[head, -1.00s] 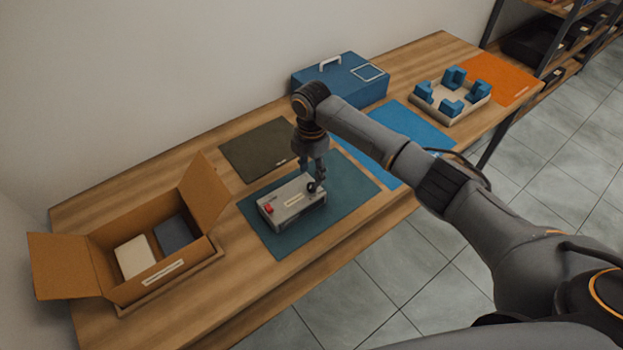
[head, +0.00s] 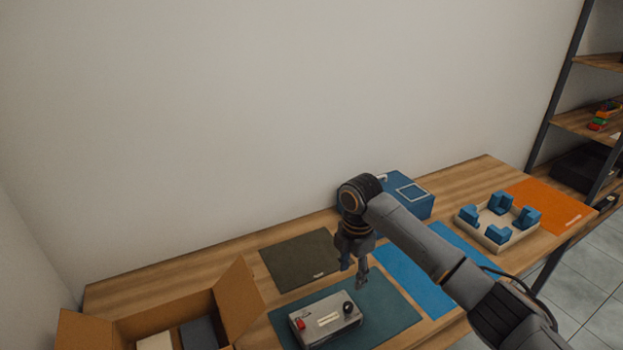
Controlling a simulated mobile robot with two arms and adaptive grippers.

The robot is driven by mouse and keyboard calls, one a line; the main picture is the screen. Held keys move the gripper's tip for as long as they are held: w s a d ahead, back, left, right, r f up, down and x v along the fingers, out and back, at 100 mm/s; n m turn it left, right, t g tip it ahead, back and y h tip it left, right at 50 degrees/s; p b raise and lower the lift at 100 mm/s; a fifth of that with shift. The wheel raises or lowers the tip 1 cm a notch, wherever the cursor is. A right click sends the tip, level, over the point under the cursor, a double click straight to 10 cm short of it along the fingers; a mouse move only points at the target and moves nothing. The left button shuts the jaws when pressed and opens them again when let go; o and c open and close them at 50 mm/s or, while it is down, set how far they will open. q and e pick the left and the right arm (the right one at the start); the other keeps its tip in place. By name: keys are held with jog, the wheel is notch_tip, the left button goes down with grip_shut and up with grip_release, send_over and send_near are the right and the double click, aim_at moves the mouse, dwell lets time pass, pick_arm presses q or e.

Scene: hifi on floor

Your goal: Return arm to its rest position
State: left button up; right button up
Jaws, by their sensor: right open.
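My right arm comes in from the lower right, and its gripper (head: 354,277) points down with its fingers apart. It is empty and hangs above the far part of the teal mat (head: 391,318). The grey device (head: 325,319) sits on that mat, with a red part on its left and a black knob on its right. The gripper is above and just behind the knob, apparently clear of it. My left gripper is not in view.
An open cardboard box (head: 240,293) holds a white and a dark item at lower left. A dark olive mat (head: 300,260), a blue mat (head: 412,281), a blue case (head: 412,195), a tray (head: 511,240) with blue blocks and an orange mat (head: 548,207) lie along the table. Shelves (head: 585,122) stand right.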

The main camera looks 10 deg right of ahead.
jog(key=s+a+f+m, duration=0.2)
jog(key=s+f, duration=0.1)
jog(key=s, duration=0.2)
jog(key=s+a+f+m+y, duration=0.1)
jog(key=s+a+f+m, duration=0.1)
jog(key=s+a+f, duration=0.1)
jog(key=s+a+f+m+t+y, duration=0.1)
jog(key=s+a+f+m, duration=0.1)
jog(key=s+f, duration=0.3)
jog(key=shift+s+a, duration=0.3)
jog(key=shift+s, duration=0.6)
jog(key=s+d+r+m+t+h, duration=0.1)
jog(key=s+d+m, duration=0.4)
jog(key=s+m, duration=0.3)
jog(key=s+d+r+m+t+h, duration=0.1)
jog(key=s+d+m+t, duration=0.1)
jog(key=s+d+m, duration=0.6)
jog(key=s+a+f+n+g+b, duration=0.1)
jog(key=s+f, duration=0.1)
jog(key=f, duration=1.2)
jog(key=s+a+f+n+g+b, duration=0.1)
jog(key=s+f, duration=0.1)
jog(key=f, duration=1.2)
jog(key=s+d+f+g+b, duration=0.1)
jog(key=s+d+f, duration=0.2)
jog(key=s+f, duration=1.3)
jog(key=shift+s+f, duration=0.2)
jog(key=shift+f, duration=0.55)
jog(key=shift+d, duration=0.1)
